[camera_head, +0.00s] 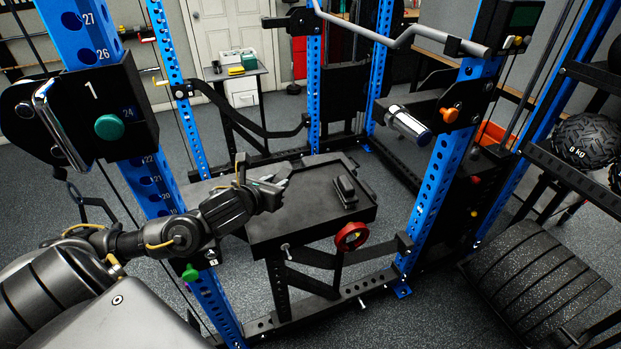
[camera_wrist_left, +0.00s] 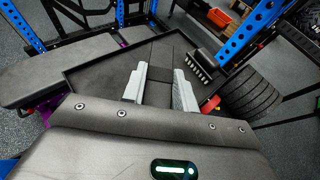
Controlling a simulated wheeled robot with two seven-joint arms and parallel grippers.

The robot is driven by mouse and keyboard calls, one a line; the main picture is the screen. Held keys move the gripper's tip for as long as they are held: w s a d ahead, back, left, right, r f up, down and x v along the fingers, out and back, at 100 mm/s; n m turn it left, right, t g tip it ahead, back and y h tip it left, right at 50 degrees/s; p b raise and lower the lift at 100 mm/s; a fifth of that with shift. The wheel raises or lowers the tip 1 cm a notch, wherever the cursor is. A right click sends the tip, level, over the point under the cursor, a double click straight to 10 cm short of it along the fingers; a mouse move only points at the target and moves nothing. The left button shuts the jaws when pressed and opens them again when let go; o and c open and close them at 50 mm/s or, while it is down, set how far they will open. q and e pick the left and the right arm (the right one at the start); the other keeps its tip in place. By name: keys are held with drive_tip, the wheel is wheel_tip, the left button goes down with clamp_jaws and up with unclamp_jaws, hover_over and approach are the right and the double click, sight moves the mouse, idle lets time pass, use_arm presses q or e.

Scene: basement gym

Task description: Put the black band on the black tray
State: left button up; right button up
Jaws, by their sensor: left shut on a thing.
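The black tray (camera_head: 297,231) has a raised rim and sits inside the blue rack, in the middle of the head view. It also fills the upper middle of the left wrist view (camera_wrist_left: 98,72). My left gripper (camera_head: 278,182) is over the tray's left part. In the left wrist view its two light grey fingers (camera_wrist_left: 160,88) are closed on a flat dark strip, the black band (camera_wrist_left: 158,93). The band blends with the tray behind it, so its full outline and any contact with the tray are unclear. My right gripper is out of view.
A black block-like object (camera_head: 345,189) lies on the tray's right part; it shows a row of studs in the left wrist view (camera_wrist_left: 199,64). A red knob (camera_head: 351,236) is at the tray's front edge. Blue uprights (camera_head: 438,150) flank the tray. A grey bench pad (camera_wrist_left: 45,80) adjoins it.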

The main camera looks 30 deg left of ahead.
use_arm(q)
drive_tip(key=shift+r, duration=0.35)
drive_tip(key=shift+w+a+f+p, duration=0.1)
drive_tip(key=shift+w+a+p, duration=0.05)
drive_tip(key=shift+w+p, duration=0.2)
drive_tip(key=p+x, duration=0.2)
drive_tip(key=x, duration=0.1)
drive_tip(key=a+p+x, duration=0.1)
drive_tip(key=x, duration=0.3)
drive_tip(key=shift+w+a+p, duration=0.1)
drive_tip(key=shift+p, duration=0.3)
drive_tip(key=p, duration=0.1)
hover_over(295, 190)
drive_tip(key=f, duration=0.3)
drive_tip(key=s+f, duration=0.1)
drive_tip(key=f, duration=0.1)
drive_tip(key=shift+f, duration=0.4)
drive_tip(key=shift+w+a+f, duration=0.1)
drive_tip(key=shift+w+f, duration=0.4)
drive_tip(key=shift+f, duration=0.15)
wheel_tip(295, 190, down, 2)
drive_tip(key=shift+f+p, duration=0.1)
drive_tip(key=shift+p, duration=0.65)
drive_tip(key=shift+f, duration=0.45)
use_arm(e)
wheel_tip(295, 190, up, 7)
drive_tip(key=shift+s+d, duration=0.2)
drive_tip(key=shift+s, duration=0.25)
use_arm(q)
drive_tip(key=shift+f, duration=0.1)
